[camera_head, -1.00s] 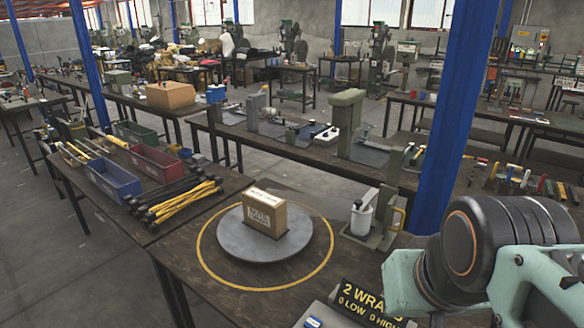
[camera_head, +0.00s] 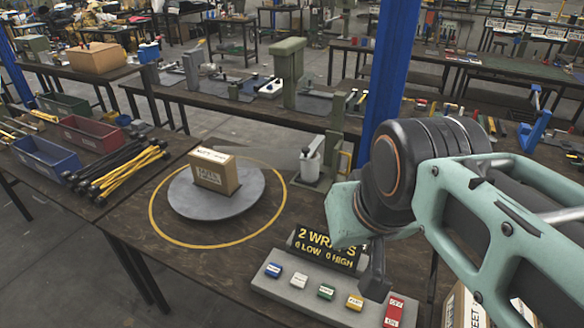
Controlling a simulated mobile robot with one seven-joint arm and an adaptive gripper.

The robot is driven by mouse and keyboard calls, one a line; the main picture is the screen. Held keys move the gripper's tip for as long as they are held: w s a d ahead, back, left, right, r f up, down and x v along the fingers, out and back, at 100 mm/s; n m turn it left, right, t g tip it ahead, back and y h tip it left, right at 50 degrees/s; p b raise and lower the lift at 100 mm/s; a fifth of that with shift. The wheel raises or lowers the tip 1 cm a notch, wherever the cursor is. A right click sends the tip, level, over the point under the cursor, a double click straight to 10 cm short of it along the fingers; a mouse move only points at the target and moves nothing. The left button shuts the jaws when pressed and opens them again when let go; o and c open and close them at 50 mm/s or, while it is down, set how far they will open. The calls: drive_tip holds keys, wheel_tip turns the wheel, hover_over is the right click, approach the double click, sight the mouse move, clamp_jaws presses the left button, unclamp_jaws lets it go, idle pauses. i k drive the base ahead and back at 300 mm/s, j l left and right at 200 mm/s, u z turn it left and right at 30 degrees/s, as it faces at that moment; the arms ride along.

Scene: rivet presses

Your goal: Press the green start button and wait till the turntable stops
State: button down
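The green button (camera_head: 326,291) sits in the middle of a row on a grey control panel (camera_head: 265,290) at the table's front edge. The grey round turntable (camera_head: 225,208) carries an upright cardboard box (camera_head: 214,172) with a white label on top. Whether it is turning cannot be told. My gripper (camera_head: 376,278) points down over the panel's right part, right of the green button and near the yellow button (camera_head: 355,302). Contact with the panel cannot be made out. Its fingers show as one dark shape, so their opening is unclear.
A blue button (camera_head: 273,270), a white one (camera_head: 299,280) and a red one (camera_head: 393,310) share the panel. A black sign (camera_head: 327,248) reads "2 WRAPS 0 LOW 0 HIGH". A yellow ring (camera_head: 160,229) surrounds the turntable. A blue post (camera_head: 391,70) stands behind my arm.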

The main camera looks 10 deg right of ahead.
sight(326, 292)
drive_tip(key=z, duration=0.15)
drive_tip(key=k, duration=0.25)
drive_tip(key=k+j+z, duration=0.1)
drive_tip(key=j+z, duration=0.4)
drive_tip(key=k+j+z, duration=0.15)
drive_tip(key=z, duration=0.3)
drive_tip(key=j, duration=0.1)
